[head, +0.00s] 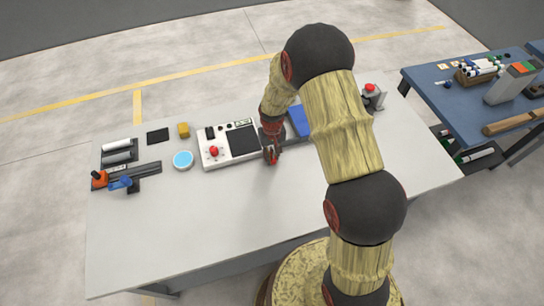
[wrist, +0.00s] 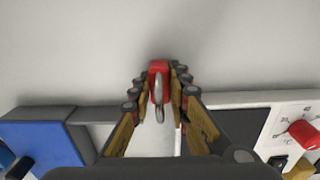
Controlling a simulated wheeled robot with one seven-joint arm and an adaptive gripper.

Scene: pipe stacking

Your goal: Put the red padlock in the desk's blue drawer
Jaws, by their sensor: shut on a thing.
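The red padlock (wrist: 158,66) is between my gripper's (wrist: 160,78) fingertips in the wrist view, with its grey shackle pointing back toward the palm. My gripper is shut on it, with a finger at each side. In the head view, my gripper (head: 272,152) is over the grey-white desk (head: 220,215), at the right end of the control panel, and a little red shows at its tips. A blue-faced unit (head: 299,121) stands just right of it, partly hidden by my arm. It also shows at lower left in the wrist view (wrist: 42,143). I cannot tell whether it is the drawer or whether it is open.
The white control panel (head: 215,151) with a red knob is left of my gripper. A red-button box (head: 372,95) stands at the right. The desk's front is clear.

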